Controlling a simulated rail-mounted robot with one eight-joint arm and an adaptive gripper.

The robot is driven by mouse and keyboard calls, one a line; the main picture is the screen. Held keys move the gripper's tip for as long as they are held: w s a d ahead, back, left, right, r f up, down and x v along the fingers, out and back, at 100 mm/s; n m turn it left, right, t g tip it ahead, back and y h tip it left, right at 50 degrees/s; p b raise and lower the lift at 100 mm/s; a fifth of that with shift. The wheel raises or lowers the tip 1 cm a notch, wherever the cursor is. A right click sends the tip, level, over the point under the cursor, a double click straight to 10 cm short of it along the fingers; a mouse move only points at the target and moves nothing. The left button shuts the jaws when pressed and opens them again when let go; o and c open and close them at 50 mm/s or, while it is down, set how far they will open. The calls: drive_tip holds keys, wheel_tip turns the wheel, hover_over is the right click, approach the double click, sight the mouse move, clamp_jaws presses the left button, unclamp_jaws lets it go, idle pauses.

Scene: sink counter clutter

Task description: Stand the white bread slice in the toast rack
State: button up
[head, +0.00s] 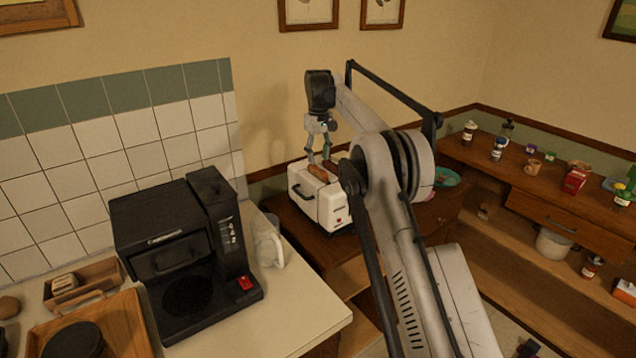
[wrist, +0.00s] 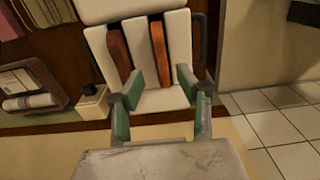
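My gripper (head: 321,152) hangs fingers-down just above the white toaster (head: 325,208) on the wooden cabinet. In the wrist view my gripper (wrist: 160,82) is open, its green-padded fingers apart, with nothing seen held between them. The toaster (wrist: 184,98) has two slots there. An orange-brown slice (wrist: 159,52) stands in one, roughly ahead of the finger gap, and a darker brown slice (wrist: 119,52) in the other. I cannot tell which is the white bread. A wooden holder (head: 101,268) with pale slice-like pieces (head: 64,283) is at far left; I cannot tell whether it is the toast rack.
A black coffee machine (head: 172,250) and a white jug-like thing (head: 267,243) stand on the pale counter (head: 300,318), between the wooden holder and the toaster. A wooden tray (head: 128,325) lies at front left. A teal dish (head: 446,177) is right of the toaster, partly behind my arm.

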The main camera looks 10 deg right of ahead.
sight(318, 167)
drive_tip(key=shift+s+a+f+p, duration=0.1)
drive_tip(key=shift+f+p, duration=0.25)
drive_tip(key=shift+f, duration=0.9)
drive_tip(key=shift+s+f+p, duration=0.1)
drive_tip(key=shift+f+p, duration=0.25)
drive_tip(key=shift+f, duration=0.9)
clamp_jaws()
